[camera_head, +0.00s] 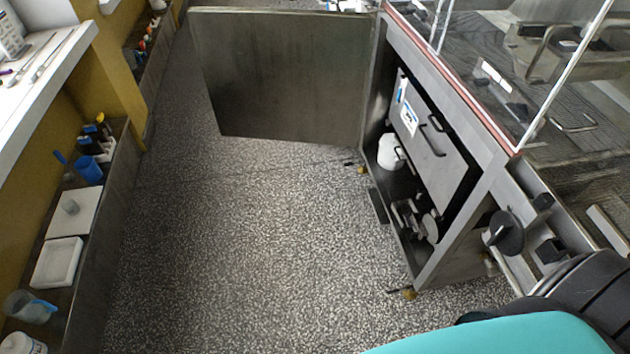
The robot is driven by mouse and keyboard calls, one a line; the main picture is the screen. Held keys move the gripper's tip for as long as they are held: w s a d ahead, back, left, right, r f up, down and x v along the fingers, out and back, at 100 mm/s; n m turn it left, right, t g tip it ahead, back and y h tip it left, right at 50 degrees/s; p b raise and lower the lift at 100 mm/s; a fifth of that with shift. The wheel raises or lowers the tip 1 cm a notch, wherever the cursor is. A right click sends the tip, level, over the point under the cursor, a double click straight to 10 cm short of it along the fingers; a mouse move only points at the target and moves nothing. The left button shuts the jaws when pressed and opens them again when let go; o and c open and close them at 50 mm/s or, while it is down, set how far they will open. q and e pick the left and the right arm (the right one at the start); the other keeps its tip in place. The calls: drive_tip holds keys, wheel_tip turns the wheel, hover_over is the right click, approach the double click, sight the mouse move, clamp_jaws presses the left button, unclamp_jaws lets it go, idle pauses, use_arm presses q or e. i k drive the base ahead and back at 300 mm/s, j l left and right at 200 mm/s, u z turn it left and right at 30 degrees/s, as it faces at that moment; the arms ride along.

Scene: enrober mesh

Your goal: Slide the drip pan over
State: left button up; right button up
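The enrober machine's cabinet (470,225) stands at right with its door (285,72) swung wide open. Inside is a grey metal panel with dark handles and a white and blue label (430,135); I cannot tell whether this is the drip pan. No other thing is clearly a drip pan. A white container (390,152) and some small dark parts (412,215) sit low in the cabinet, below the panel. Neither of my grippers shows in the head view.
The speckled floor (250,240) is clear between the cabinet and the left-hand shelf. That shelf holds a white tray (57,262), a blue cup (89,170) and a clear jug (25,306). A knob (505,233) juts from the machine's near end. Clear panels rise above the cabinet.

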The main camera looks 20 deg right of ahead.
sight(400, 207)
drive_tip(key=i+z, duration=0.15)
drive_tip(key=i, duration=0.25)
drive_tip(key=i+j+z, duration=0.2)
drive_tip(key=i, duration=0.25)
drive_tip(key=i+j+z, duration=0.15)
drive_tip(key=i, duration=0.25)
drive_tip(key=i+z, duration=0.2)
drive_tip(key=z, duration=0.2)
drive_tip(key=i+j+z, duration=0.15)
drive_tip(key=z, duration=0.3)
drive_tip(key=i+j+z, duration=0.2)
drive_tip(key=z, duration=0.2)
drive_tip(key=i+j+z, duration=0.2)
drive_tip(key=z, duration=0.2)
drive_tip(key=i+j+z, duration=0.1)
drive_tip(key=j+z, duration=0.3)
drive_tip(key=i+j+z, duration=0.15)
drive_tip(key=j+z, duration=1.35)
